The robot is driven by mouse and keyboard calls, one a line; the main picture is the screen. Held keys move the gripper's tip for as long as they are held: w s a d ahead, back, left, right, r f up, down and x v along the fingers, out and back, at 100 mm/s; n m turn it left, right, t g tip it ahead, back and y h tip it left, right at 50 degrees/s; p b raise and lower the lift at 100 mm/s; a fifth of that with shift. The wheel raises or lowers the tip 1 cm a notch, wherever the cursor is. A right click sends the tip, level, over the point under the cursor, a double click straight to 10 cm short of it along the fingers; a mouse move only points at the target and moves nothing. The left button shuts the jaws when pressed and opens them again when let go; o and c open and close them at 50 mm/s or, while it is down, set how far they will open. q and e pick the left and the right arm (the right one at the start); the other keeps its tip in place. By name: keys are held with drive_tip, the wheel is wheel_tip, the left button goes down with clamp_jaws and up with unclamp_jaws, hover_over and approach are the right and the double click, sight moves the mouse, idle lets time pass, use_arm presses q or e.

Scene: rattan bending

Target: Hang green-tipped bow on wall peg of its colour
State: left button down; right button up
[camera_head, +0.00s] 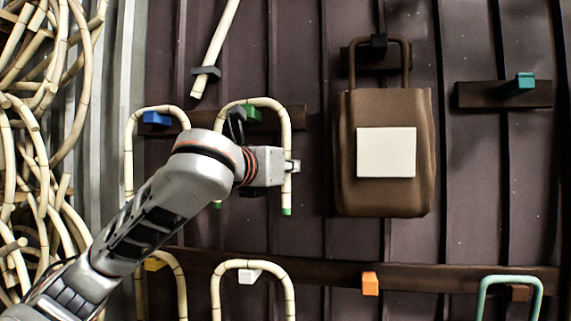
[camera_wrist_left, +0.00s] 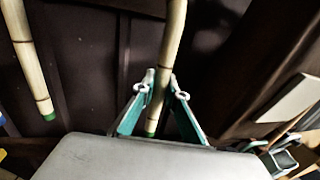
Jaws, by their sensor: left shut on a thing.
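The green-tipped bow (camera_head: 269,103) is an upside-down U of pale cane with green ends, upright against the dark wall. Its arch passes just above the green peg (camera_head: 254,114), partly hidden by my arm; I cannot tell whether it rests on the peg. My left gripper (camera_head: 292,166) is shut on the bow's right leg, a little above its green end. In the left wrist view the leg (camera_wrist_left: 171,40) runs between the fingers (camera_wrist_left: 161,88); the bow's other leg hangs free at the left. My right gripper is not in view.
A bow hangs at the blue peg (camera_head: 157,118) just left. A brown bag (camera_head: 385,195) hangs close to the right. Below are yellow (camera_head: 155,264), white (camera_head: 248,276) and orange (camera_head: 370,284) pegs. A teal peg (camera_head: 520,84) is at upper right. Cane (camera_head: 40,150) crowds the left.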

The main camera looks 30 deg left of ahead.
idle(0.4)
use_arm(q)
drive_tip(key=c, duration=2)
unclamp_jaws()
drive_tip(key=shift+o, duration=0.2)
drive_tip(key=s, duration=1.2)
drive_tip(key=shift+d, duration=0.25)
drive_tip(key=shift+s, duration=0.1)
